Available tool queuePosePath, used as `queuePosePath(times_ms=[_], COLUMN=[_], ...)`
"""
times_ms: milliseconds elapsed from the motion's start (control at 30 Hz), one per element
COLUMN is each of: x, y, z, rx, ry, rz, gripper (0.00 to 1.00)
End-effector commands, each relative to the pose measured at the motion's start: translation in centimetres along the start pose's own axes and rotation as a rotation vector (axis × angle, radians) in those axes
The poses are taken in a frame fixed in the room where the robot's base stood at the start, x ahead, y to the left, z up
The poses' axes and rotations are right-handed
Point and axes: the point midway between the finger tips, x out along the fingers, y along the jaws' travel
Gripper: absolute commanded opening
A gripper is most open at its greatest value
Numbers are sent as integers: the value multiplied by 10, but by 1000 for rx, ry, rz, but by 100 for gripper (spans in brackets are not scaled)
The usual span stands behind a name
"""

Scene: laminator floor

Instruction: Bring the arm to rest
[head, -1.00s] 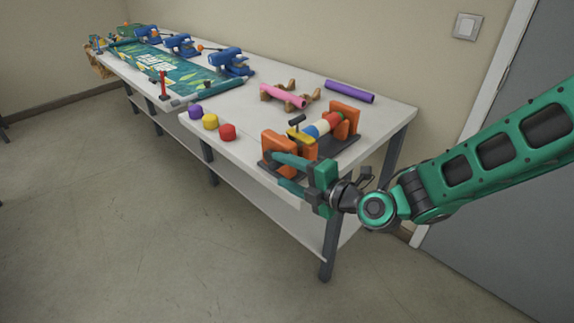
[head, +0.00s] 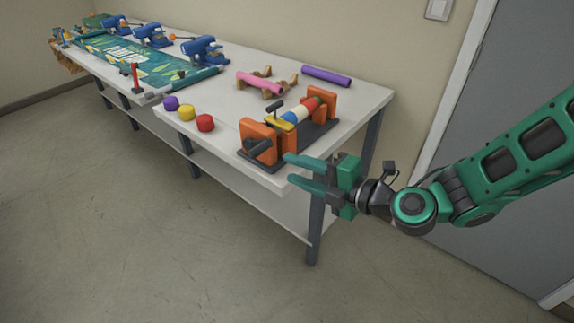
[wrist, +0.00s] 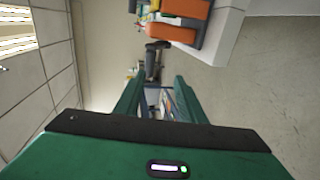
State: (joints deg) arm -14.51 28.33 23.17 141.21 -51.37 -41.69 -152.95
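My gripper (head: 288,170) is at the near right corner of the long white table in the head view, beside the orange-ended roller fixture. Its two green fingers are apart with nothing between them. In the wrist view the fingers (wrist: 156,100) also stand apart, with clear room between them. My green arm reaches in from the right edge of the head view. The gripper looks apart from the fixture, though the fingertips are close to it in the picture.
The roller fixture (head: 257,141) stands on the white table (head: 216,142). A pink roll (head: 260,83), a purple roll (head: 326,76), and purple, yellow and red knobs (head: 205,122) lie there. Blue clamps (head: 202,50) and a green banner (head: 140,62) are farther left. The floor in front is clear.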

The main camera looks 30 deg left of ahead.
Motion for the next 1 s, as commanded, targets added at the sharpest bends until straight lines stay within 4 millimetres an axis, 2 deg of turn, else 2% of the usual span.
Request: queuePosePath(times_ms=[133,567,700,767,867,1000], x=[-7,-7,-13,-21,-44,-94], y=[1,1,-3,-8,-24,-54], z=[0,0,6,14,33,70], rx=[0,0,21,51,142,337], ry=[0,1,-2,-7,-31,-132], rz=[2,3,-24,-59,-155,-325], gripper=[36,36,36,36,36,36])
